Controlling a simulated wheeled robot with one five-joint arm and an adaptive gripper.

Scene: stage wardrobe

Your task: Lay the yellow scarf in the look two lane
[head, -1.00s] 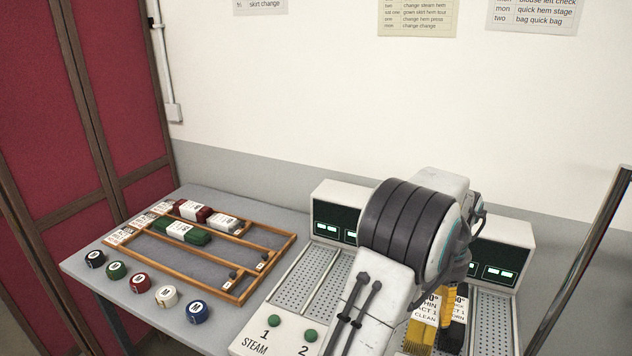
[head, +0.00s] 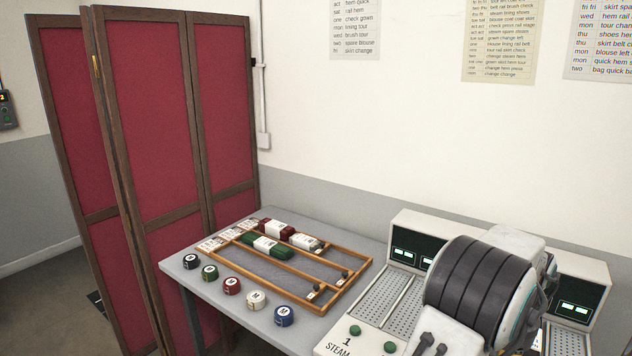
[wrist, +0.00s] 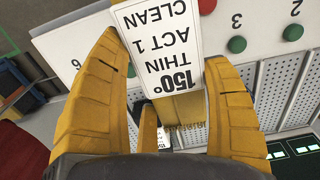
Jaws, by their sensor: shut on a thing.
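The yellow scarf (wrist: 184,108) is in my gripper (wrist: 163,52) in the wrist view, between the two yellow fingers. Its white tag reads 150°, THIN, ACT 1, CLEAN and covers part of it. In the head view my arm hides the scarf and the gripper, over the steam unit at lower right. The wooden lane tray (head: 331,309) lies on the grey table at centre left. Its lane cards (head: 211,243) at the left end are too small to read. A green roll (head: 265,246), a dark red roll (head: 276,230) and a grey one (head: 306,241) lie in its farther part.
Several round pucks (head: 232,286) line the table's front edge. The steam unit (head: 382,299) with green buttons stands right of the tray. A red folding screen (head: 150,130) stands at left. The tray's nearer part has bare grey floor.

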